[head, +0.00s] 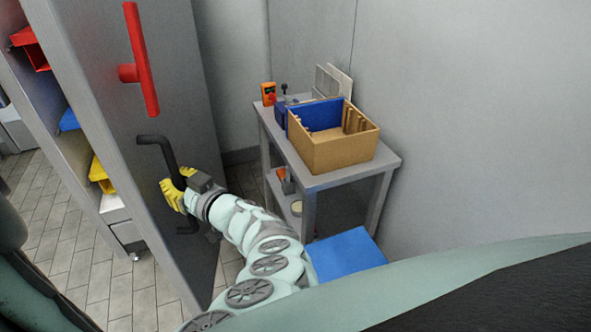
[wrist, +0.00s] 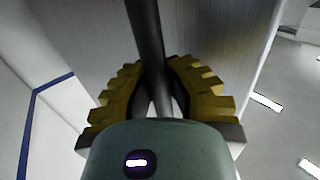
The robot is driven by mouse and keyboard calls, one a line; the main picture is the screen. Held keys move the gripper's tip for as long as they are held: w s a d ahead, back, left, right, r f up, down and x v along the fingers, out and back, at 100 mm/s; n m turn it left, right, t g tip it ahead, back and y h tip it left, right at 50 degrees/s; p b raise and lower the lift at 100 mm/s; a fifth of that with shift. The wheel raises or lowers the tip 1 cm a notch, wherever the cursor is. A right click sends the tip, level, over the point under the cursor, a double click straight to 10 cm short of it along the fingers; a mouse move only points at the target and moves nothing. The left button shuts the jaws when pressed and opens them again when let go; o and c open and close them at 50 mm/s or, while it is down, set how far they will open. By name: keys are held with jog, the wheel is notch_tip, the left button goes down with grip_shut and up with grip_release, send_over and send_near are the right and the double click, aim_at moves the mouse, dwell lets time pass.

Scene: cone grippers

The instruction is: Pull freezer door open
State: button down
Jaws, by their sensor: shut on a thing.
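The grey freezer door (head: 105,95) stands at the left of the head view, with a black bar handle (head: 157,140) on its face. My gripper (head: 173,190) has yellow fingers closed around the lower upright part of this handle. In the wrist view, the handle (wrist: 146,40) runs between the two ribbed yellow fingers of my gripper (wrist: 158,75). The fingers hide part of the handle.
A red handle (head: 141,60) sits higher on the same grey face. Shelves with red, blue and yellow bins (head: 100,174) are at the left. A grey table (head: 345,178) with a brown box (head: 335,153) stands right of the door. A blue surface (head: 345,255) lies nearer.

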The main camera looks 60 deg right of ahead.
aim_at(165, 146)
jog(key=c, duration=1.2)
grip_release()
jog(key=shift+a+r, duration=0.1)
jog(key=shift+a, duration=0.3)
jog(key=o, duration=0.3)
jog(key=shift+s+d, duration=0.1)
jog(key=shift+d, duration=0.05)
jog(key=shift+r, duration=0.1)
jog(key=shift+r, duration=0.45)
jog(key=shift+d+r, duration=0.1)
jog(key=shift+r, duration=4.25)
